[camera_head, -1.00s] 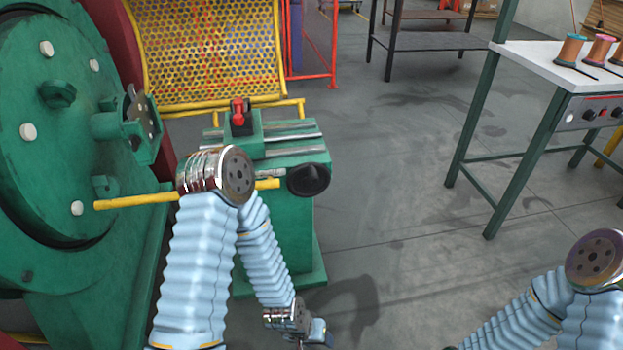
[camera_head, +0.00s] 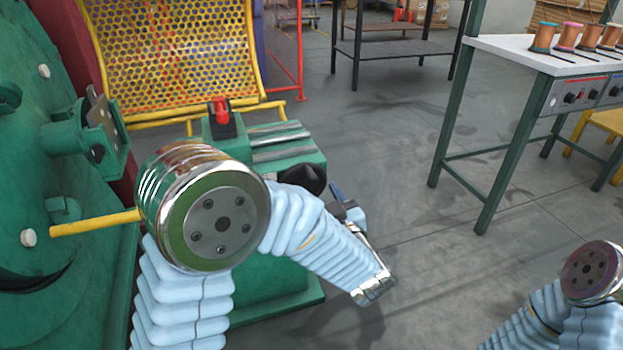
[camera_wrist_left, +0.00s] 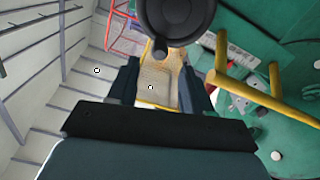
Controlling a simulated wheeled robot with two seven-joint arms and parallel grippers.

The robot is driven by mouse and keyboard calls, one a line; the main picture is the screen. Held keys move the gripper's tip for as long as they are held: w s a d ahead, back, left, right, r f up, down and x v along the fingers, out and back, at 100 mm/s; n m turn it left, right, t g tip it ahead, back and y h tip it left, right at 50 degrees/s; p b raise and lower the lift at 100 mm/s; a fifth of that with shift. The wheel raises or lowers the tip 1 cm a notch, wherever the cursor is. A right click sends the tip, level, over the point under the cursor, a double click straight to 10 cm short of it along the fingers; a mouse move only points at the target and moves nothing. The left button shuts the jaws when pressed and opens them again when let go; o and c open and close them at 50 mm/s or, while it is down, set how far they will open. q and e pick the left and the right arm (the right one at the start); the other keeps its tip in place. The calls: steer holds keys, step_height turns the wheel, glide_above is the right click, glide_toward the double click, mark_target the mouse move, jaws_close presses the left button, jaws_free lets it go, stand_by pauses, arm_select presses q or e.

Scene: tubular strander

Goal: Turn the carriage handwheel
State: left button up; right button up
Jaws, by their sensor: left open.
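The carriage handwheel (camera_head: 304,176) is a black wheel on the front right end of the green carriage (camera_head: 262,146). My left arm partly hides it in the head view. In the left wrist view the round black handwheel (camera_wrist_left: 176,16) fills the top middle, just beyond the fingertips. My left gripper (camera_head: 343,203) is just to the right of the wheel in the head view, apart from it. The two dark fingers of the gripper (camera_wrist_left: 162,78) are spread in the left wrist view, with nothing between them. My right gripper is out of view; only its arm shows.
A yellow bar (camera_head: 95,223) reaches from the large green machine (camera_head: 90,275) behind my left arm. A red-topped clamp (camera_head: 220,112) stands on the carriage. A yellow mesh guard (camera_head: 175,60) is behind. A white-topped bench with spools (camera_head: 515,52) stands right. Floor between is clear.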

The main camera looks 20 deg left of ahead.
mark_target(312, 182)
arm_select(q)
steer(key=x, duration=0.7)
steer(key=shift+w+a, duration=0.1)
steer(key=shift+w, duration=0.15)
jaws_close()
steer(key=shift+s+a+f+n+b, duration=0.1)
steer(key=shift+a+f+n+b, duration=0.25)
steer(key=shift+b, duration=0.3)
steer(key=shift+d+r, duration=0.15)
steer(key=shift+r, duration=0.15)
